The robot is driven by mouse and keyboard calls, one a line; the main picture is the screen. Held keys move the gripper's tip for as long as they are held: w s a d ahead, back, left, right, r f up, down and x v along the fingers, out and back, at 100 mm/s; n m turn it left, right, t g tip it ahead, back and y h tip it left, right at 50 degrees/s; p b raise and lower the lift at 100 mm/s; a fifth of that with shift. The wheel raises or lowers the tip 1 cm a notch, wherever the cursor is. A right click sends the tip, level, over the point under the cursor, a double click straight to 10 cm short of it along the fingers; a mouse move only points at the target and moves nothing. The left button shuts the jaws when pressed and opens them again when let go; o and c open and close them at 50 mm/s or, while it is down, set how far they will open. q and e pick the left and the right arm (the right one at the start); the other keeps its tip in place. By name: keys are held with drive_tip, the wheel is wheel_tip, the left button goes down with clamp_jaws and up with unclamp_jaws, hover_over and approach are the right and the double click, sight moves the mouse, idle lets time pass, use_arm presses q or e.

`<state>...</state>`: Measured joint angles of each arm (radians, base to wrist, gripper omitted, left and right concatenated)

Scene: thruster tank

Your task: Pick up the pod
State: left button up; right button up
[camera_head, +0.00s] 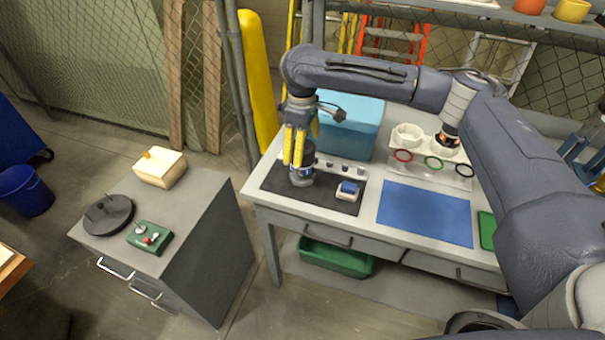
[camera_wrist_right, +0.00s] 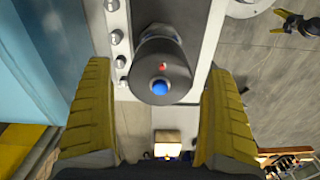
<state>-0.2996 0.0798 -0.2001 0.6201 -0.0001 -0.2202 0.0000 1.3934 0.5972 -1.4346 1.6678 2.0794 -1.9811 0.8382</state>
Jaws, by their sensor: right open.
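I take the pod to be the dark grey cylinder (camera_head: 307,153), which stands on the black mat (camera_head: 333,202) at the left of the bench. The right wrist view shows its end (camera_wrist_right: 163,62), with a red dot and a blue centre. My right gripper (camera_head: 298,160) points down at it with yellow fingers. In the right wrist view the fingers (camera_wrist_right: 160,118) are wide apart, with the cylinder between and beyond them; I cannot tell whether they touch it. What looks like my left gripper (camera_wrist_right: 298,23) is small at that view's upper right edge.
A blue and white block (camera_head: 348,190) sits on the mat right of the pod. A teal box (camera_head: 352,128) stands close behind. A row of knobs (camera_head: 345,168) runs behind the mat. A blue mat (camera_head: 425,212) lies clear to the right. A cabinet (camera_head: 195,215) stands left, across a gap.

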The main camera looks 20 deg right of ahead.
drive_tip(key=shift+f, duration=2.45)
drive_tip(key=shift+c, duration=0.2)
drive_tip(key=c, duration=1.7)
